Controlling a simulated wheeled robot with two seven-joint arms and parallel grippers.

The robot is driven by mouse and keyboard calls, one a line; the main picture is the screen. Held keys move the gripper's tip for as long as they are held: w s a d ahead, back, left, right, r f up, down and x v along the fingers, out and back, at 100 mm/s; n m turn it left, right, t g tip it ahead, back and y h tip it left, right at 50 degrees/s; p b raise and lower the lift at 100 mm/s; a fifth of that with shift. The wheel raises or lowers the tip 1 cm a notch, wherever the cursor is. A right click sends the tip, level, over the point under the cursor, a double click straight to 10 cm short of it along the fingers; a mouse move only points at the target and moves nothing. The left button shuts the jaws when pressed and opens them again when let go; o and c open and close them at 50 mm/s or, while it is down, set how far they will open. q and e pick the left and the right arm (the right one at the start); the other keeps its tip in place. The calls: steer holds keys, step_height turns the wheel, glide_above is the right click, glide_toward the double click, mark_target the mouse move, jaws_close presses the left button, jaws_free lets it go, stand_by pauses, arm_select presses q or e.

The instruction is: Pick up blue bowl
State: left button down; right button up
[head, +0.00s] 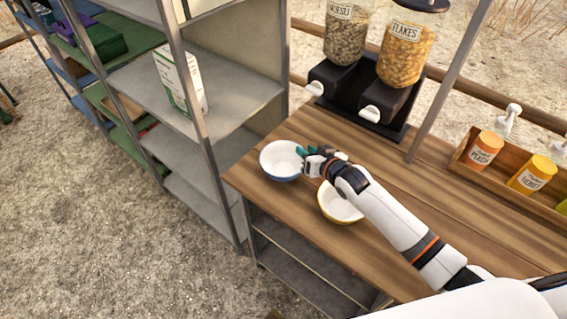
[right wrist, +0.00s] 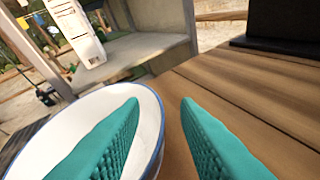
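The blue bowl (head: 278,163), white inside and blue outside, stands upright at the left end of the wooden counter. My right gripper (head: 302,152) is at the bowl's right side. In the right wrist view, its two teal fingers (right wrist: 160,105) are spread apart. One finger is over the inside of the bowl (right wrist: 72,120) and the other is outside it, with the rim between them. I cannot tell whether either finger touches the rim. My left gripper is not in view.
A yellow bowl (head: 341,207) stands close by, partly under my right arm. Two cereal dispensers (head: 370,95) stand behind. A wooden rack with bottles (head: 500,170) is at the right. A metal shelf (head: 225,80) with a white carton (head: 180,82) stands left of the counter (head: 430,195).

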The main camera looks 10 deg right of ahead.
steer(key=shift+w+a+f, duration=0.1)
steer(key=shift+w+f, duration=0.05)
steer(key=shift+w, duration=0.15)
steer(key=shift+s, duration=0.1)
jaws_close()
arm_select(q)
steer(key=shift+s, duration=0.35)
